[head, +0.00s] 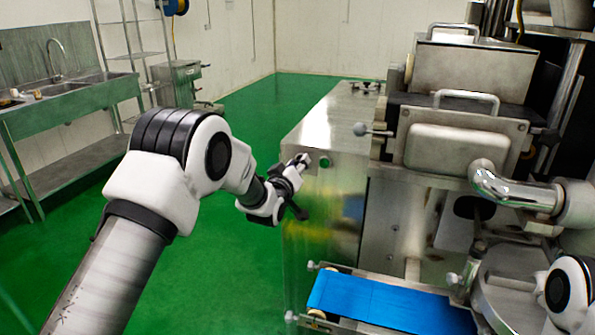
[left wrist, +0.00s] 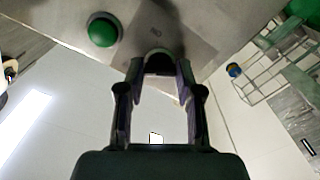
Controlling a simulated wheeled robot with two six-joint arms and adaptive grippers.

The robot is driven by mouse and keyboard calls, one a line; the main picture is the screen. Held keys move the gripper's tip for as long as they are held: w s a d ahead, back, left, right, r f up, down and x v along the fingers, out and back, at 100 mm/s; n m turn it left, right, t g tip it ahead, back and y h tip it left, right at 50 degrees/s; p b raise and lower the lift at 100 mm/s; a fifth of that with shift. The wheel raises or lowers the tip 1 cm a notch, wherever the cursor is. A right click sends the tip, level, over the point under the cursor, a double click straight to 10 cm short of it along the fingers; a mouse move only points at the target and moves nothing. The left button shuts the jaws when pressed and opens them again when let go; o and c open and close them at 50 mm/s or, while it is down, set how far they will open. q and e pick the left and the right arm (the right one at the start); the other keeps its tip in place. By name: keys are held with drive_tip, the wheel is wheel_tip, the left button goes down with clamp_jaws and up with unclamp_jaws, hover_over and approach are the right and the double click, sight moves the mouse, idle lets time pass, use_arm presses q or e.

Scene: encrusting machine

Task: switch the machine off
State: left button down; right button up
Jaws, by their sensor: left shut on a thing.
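The machine (head: 340,125) is a large steel body on the right of the head view. A round green button (head: 325,162) sits on its near face, close to the top left corner. The green button (left wrist: 103,29) also shows at the upper left of the left wrist view. My left gripper (head: 301,161) is at the panel just left of that button. In the left wrist view my left gripper (left wrist: 158,68) is shut on a small rounded knob (left wrist: 158,54), mostly hidden between the fingertips. The knob's turn position cannot be made out. My right gripper is not in view.
A blue conveyor belt (head: 390,304) sticks out low at the front of the machine. A metal ball-ended lever (head: 362,129) stands out above the panel. A sink bench (head: 75,98) is at the far left. Green floor (head: 225,270) is clear left of the machine.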

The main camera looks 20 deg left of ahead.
use_arm(q)
drive_tip(key=shift+n+b, duration=0.3)
drive_tip(key=shift+n, duration=0.6)
drive_tip(key=c, duration=0.8)
unclamp_jaws()
drive_tip(key=shift+o, duration=0.2)
drive_tip(key=s, duration=1.2)
drive_tip(key=shift+a, duration=0.3)
